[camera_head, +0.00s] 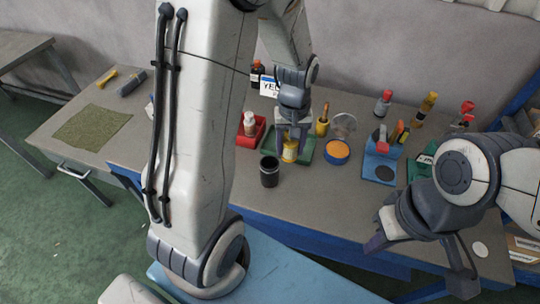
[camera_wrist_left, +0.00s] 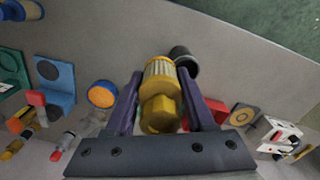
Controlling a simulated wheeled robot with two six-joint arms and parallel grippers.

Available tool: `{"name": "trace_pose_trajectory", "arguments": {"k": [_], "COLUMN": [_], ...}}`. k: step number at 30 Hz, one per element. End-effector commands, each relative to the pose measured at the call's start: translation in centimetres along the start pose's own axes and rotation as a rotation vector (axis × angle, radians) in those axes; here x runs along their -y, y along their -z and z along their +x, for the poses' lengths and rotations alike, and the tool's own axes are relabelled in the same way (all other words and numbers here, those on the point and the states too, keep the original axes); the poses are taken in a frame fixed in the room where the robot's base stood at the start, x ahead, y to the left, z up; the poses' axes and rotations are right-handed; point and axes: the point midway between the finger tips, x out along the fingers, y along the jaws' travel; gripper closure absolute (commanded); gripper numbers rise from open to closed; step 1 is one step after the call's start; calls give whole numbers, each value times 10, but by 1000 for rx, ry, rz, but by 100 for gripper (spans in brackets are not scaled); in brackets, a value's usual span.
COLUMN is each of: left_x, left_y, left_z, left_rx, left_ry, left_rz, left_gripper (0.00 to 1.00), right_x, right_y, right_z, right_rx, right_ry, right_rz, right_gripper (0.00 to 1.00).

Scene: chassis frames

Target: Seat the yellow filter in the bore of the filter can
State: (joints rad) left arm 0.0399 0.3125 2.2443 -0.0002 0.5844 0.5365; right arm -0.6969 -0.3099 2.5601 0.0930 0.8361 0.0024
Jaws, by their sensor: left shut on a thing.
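The yellow filter (camera_head: 289,152) is in my left gripper (camera_head: 292,142), which is shut on it. In the left wrist view the yellow filter (camera_wrist_left: 160,88), with a ribbed pale band, sits between the two purple fingers (camera_wrist_left: 165,105). The black filter can (camera_head: 269,172) stands upright on the bench, to the left and nearer in the head view, apart from the filter. In the left wrist view the can (camera_wrist_left: 184,56) shows partly behind the filter. The inside of its bore is not clear. My right gripper (camera_head: 420,262) is open and empty at the bench's front right.
A green tray (camera_head: 304,158) lies under and behind the filter, with a red tray (camera_head: 242,139) left of it. An orange-topped blue round (camera_head: 336,151), a blue stand (camera_head: 381,168) and several bottles stand to the right. The bench front near the can is clear.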

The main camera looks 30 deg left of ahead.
Motion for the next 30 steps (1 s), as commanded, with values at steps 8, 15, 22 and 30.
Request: {"name": "trace_pose_trajectory", "arguments": {"k": [8,15,22,30], "left_x": [44,52,51,51], "left_y": [36,44,44,44], "left_z": [32,48,76,81], "left_rx": [4,4,4,0], "left_ry": [2,1,1,0], "left_rz": [-3,3,3,3], "left_gripper": [100,100,100,100], "right_x": [1,2,2,2], "right_y": [1,1,2,2], "right_z": [-18,-23,-33,-32], "right_rx": [0,0,0,0], "right_ry": [0,0,0,0], "right_rz": [0,-1,-3,-3], "right_gripper": [100,100,100,100]}}
